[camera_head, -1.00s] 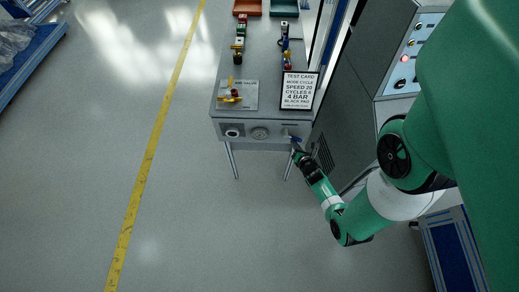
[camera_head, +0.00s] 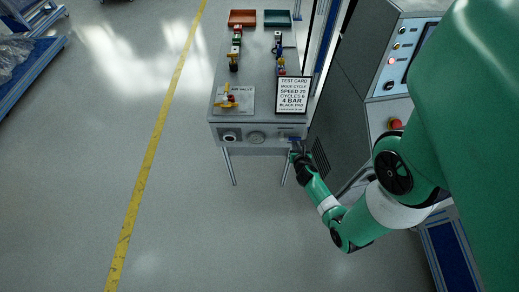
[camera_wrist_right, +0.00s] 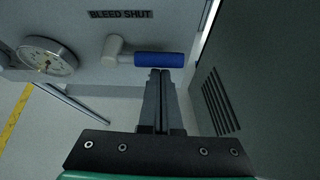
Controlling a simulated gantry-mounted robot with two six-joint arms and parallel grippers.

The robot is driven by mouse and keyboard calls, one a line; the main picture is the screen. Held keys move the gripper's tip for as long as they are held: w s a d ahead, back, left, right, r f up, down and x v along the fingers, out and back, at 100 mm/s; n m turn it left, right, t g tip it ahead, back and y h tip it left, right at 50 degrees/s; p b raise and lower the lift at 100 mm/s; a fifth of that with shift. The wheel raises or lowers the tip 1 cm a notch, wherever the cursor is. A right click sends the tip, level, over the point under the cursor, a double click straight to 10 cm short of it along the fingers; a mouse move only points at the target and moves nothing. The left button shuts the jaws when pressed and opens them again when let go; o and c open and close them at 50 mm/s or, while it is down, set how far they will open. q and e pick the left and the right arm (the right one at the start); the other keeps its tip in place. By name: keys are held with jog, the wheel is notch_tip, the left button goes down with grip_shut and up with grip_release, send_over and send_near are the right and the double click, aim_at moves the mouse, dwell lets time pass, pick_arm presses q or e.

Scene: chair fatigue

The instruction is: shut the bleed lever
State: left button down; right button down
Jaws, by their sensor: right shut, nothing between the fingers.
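The bleed lever (camera_wrist_right: 158,59) has a blue grip on a grey pivot. In the right wrist view it lies roughly horizontal, pointing right, below the label "BLEED SHUT" (camera_wrist_right: 121,14). In the head view the lever (camera_head: 295,138) shows small on the bench's front panel. My right gripper (camera_wrist_right: 161,72) is shut and empty, its fingertips just below the blue grip, touching or very close; I cannot tell which. In the head view my right gripper (camera_head: 297,151) is at the front panel's right end. My left gripper is not in view.
A gauge (camera_wrist_right: 46,57) sits left of the lever. The bench (camera_head: 240,62) carries a test card (camera_head: 293,95), a yellow-handled air valve (camera_head: 228,99) and several fittings. A grey cabinet (camera_wrist_right: 250,80) with a vent stands close on the right. Floor in front is clear.

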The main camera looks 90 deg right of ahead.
jog(key=shift+f, duration=0.1)
dwell(0.3)
notch_tip(320, 180, down, 4)
jog(key=b, duration=0.4)
jog(key=w+p+v, duration=0.1)
jog(key=p+v, duration=0.1)
jog(key=v, duration=0.8)
jog(key=shift+s+a+r, duration=0.2)
jog(key=shift+s+a, duration=0.1)
jog(key=shift+a, duration=0.1)
